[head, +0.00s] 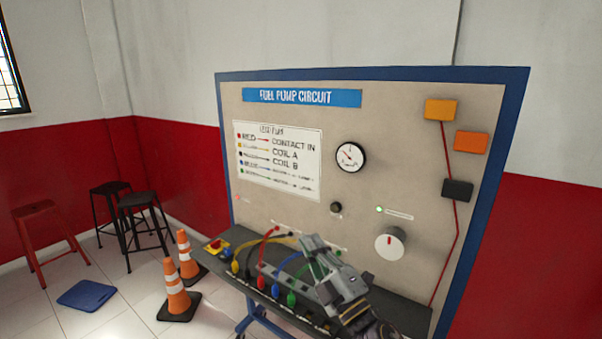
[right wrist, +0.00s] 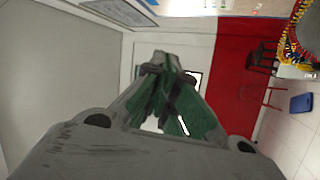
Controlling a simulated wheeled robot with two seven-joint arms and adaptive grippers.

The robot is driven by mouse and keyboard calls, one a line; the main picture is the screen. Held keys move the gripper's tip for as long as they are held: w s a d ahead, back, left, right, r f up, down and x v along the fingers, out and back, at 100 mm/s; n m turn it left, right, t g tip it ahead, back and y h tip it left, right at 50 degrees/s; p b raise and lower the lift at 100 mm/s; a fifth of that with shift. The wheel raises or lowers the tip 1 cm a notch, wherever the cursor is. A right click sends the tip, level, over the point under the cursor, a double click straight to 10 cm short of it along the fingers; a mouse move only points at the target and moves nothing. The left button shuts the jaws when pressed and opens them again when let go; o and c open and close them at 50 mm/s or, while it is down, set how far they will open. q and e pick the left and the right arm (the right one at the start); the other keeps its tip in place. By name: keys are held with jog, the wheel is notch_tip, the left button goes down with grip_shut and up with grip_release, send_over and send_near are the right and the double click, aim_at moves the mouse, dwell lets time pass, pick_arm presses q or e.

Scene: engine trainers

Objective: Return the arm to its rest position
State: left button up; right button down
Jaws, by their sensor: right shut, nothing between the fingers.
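My right gripper (head: 318,257) is in front of the lower part of the fuel pump circuit board (head: 290,226), above its shelf. In the right wrist view its fingers (right wrist: 165,62) are closed together at the tips with nothing between them. Colored leads, with a red plug (head: 261,282), a blue plug (head: 276,291) and a green plug (head: 291,299), stand at the shelf beside the gripper. The gripper and arm cover part of the shelf and the sockets behind it. My left gripper is in neither view.
The board has a gauge (head: 350,156), a white knob (head: 390,243) and orange and black blocks on its right. Two traffic cones (head: 175,287) stand left of it. Stools (head: 142,215) and a blue mat (head: 87,295) are farther left. Open floor lies between them.

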jog(key=w+d+f+m+g+h, duration=0.1)
jog(key=d+f+m+h, duration=0.9)
jog(key=d+m, duration=0.1)
jog(key=s+d+f+m+g+h, duration=0.2)
jog(key=s+d+f+g, duration=0.1)
jog(key=f, duration=0.3)
jog(key=s+d+f+m+g+h, duration=0.1)
jog(key=s+d+f+m+g, duration=0.15)
jog(key=f, duration=0.35)
jog(key=s+d+f+m+g, duration=0.2)
jog(key=s+f+g, duration=0.35)
jog(key=s, duration=0.35)
jog(key=s+d+f+m+g, duration=0.1)
jog(key=s+f+g, duration=0.3)
jog(key=s+f, duration=0.4)
jog(key=s+f+g, duration=0.1)
jog(key=s+f, duration=0.1)
jog(key=f, duration=1.4)
jog(key=s+f, duration=0.2)
jog(key=f, duration=1.4)
jog(key=s+d+f, duration=0.2)
jog(key=s+f, duration=0.7)
jog(key=s, duration=0.2)
jog(key=s+d+f+g, duration=0.1)
jog(key=s+d+f, duration=0.1)
jog(key=s+f, duration=0.8)
jog(key=shift+s+d+f+y, duration=0.15)
jog(key=shift+s+y, duration=0.15)
jog(key=shift+s, duration=0.15)
